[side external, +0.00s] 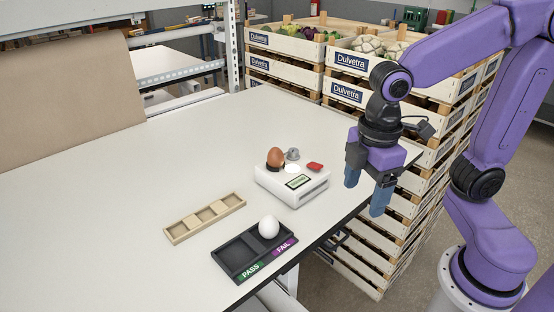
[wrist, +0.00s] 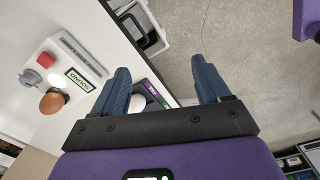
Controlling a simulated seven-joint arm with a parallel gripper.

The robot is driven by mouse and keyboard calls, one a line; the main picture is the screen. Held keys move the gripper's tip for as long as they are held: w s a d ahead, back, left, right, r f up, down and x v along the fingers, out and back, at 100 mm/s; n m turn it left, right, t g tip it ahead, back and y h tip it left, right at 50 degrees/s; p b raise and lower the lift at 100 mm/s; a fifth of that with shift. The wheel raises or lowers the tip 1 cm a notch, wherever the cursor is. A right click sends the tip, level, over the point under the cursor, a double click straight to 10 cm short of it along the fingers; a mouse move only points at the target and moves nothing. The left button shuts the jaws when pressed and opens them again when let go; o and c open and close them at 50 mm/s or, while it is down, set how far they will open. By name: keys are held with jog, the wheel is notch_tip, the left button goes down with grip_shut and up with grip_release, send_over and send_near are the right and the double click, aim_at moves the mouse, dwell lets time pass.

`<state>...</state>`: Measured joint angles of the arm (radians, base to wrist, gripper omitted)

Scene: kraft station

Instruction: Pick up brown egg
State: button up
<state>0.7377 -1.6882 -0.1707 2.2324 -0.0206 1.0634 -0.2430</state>
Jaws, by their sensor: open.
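A brown egg (side external: 275,158) stands upright on the white egg tester (side external: 292,184), at its back left corner. The egg also shows in the wrist view (wrist: 52,102) at the left, beside the tester's small display reading "SOUND". My gripper (side external: 368,196) is open and empty, to the right of the tester and beyond the table's edge. In the wrist view its blue fingers (wrist: 160,82) are spread apart, and the egg lies well to their left. A white egg (side external: 269,227) sits in the FAIL side of the black PASS/FAIL tray (side external: 232,264).
A wooden tray (side external: 180,232) with several empty compartments lies left of the tester. A grey knob (side external: 292,154) and red button (side external: 315,167) are close to the brown egg. Stacked Dulvetra crates (side external: 347,93) stand behind the table. The left tabletop (side external: 90,215) is clear.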

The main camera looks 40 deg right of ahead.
jog(key=w+a+r+n, duration=0.1)
jog(key=w+a+r, duration=0.15)
jog(key=w, duration=0.45)
jog(key=w+a+r+n, duration=0.1)
jog(key=w+r, duration=0.3)
jog(key=w, duration=0.3)
jog(key=n+h, duration=0.1)
jog(key=n, duration=0.1)
send_near(275, 148)
jog(key=f, duration=0.5)
jog(key=shift+w+a+f, duration=0.15)
jog(key=shift+w+f, duration=0.1)
jog(key=shift+f, duration=0.05)
jog(key=f, duration=0.2)
jog(key=d+f, duration=0.1)
jog(key=f, duration=0.1)
jog(key=shift+s, duration=0.2)
jog(key=shift+d+f, duration=0.15)
jog(key=shift+f, duration=0.4)
jog(key=c, duration=0.9)
